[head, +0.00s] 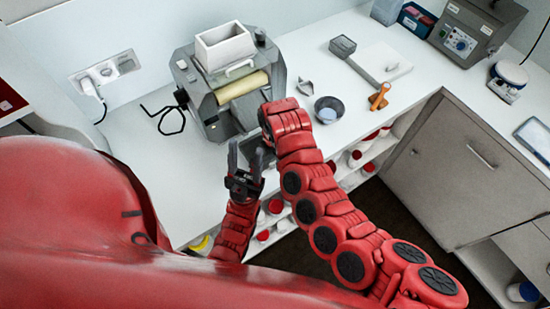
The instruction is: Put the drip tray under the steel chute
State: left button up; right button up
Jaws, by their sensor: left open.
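A grey mill (205,95) stands on the white counter, with a pale hopper on top and a cream roller at its front. A steel chute cannot be made out clearly below the roller, as my right arm covers part of the front. My left gripper (245,153) is open in front of the mill, its two dark fingers pointing up and apart. My right arm bends over beside it, and its jaws are hidden or lost among dark parts. A dark grey edge shows behind the left fingers; I cannot tell whether it is the drip tray.
A small dark box (342,46), a white board (380,63), a grey bowl (329,109) and an orange tool (379,97) lie on the counter right of the mill. Shelves with red-lidded jars (355,158) are below.

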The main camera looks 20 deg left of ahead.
notch_tip(320, 180, up, 6)
jog(key=b, duration=0.3)
jog(key=shift+w+r, duration=0.15)
jog(key=shift+r, duration=0.05)
notch_tip(320, 180, up, 6)
jog(key=p, duration=0.4)
jog(key=shift+s+f, duration=0.1)
jog(key=shift+s, duration=0.1)
